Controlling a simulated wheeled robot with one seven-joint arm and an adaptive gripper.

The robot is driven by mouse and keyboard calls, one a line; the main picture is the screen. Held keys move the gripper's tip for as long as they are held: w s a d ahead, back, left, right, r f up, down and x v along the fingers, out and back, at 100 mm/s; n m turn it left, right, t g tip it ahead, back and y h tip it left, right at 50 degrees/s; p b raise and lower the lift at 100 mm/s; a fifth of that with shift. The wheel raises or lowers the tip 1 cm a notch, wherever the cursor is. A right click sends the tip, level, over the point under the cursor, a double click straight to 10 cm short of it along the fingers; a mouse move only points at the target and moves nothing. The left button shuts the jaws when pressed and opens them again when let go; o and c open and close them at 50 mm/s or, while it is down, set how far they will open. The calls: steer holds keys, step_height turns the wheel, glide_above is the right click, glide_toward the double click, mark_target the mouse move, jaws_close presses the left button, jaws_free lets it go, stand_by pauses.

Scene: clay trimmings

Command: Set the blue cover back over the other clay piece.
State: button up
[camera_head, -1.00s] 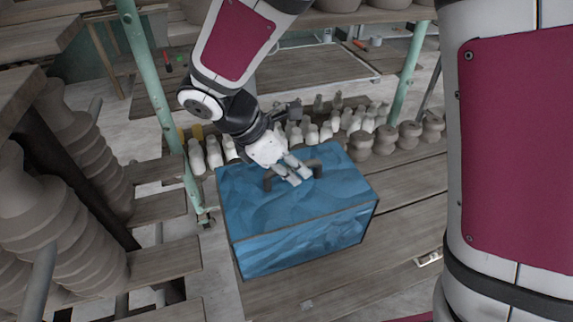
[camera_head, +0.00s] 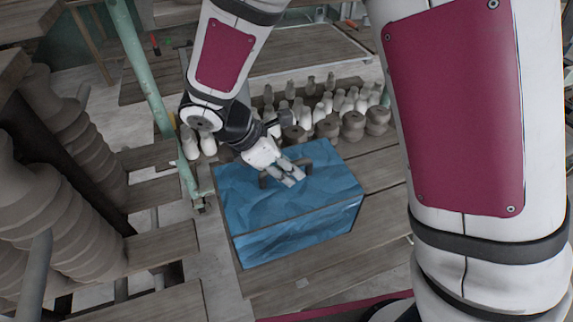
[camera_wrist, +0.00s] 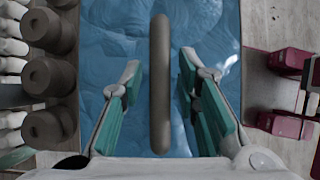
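The blue cover (camera_head: 290,225) is a box-shaped, crumpled-looking blue piece with a dark grey handle (camera_head: 265,181) on top. It stands over the wooden boards in the middle of the head view. My gripper (camera_head: 291,178) is at the handle from above. In the wrist view, the handle bar (camera_wrist: 159,85) runs between the two teal-padded fingers of my gripper (camera_wrist: 160,65), with a gap on each side. The blue cover (camera_wrist: 215,25) fills the background there. No clay piece shows under the cover; whatever is beneath it is hidden.
Squat clay pots (camera_head: 352,126) and pale bottles stand in rows just behind the cover. A green post (camera_head: 150,75) rises to its left, with stacked clay pieces (camera_head: 75,165) farther left. Bare boards (camera_head: 385,180) lie to the right. My arm blocks the right side.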

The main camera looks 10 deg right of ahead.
steer(key=b+v, duration=0.1)
steer(key=v, duration=1.1)
steer(key=s+d+r+m+t+y, duration=0.2)
steer(key=s+d+r+m, duration=0.3)
steer(key=d+m, duration=0.4)
steer(key=s+d+r+m+t+y, duration=0.2)
steer(key=s+d+r+m+y, duration=0.2)
steer(key=s+d+m, duration=0.3)
steer(key=shift+s+d+r+m, duration=0.5)
steer(key=shift+d+m, duration=0.55)
steer(key=shift+m, duration=1.05)
steer(key=shift+w+r, duration=0.1)
steer(key=shift+r, duration=0.05)
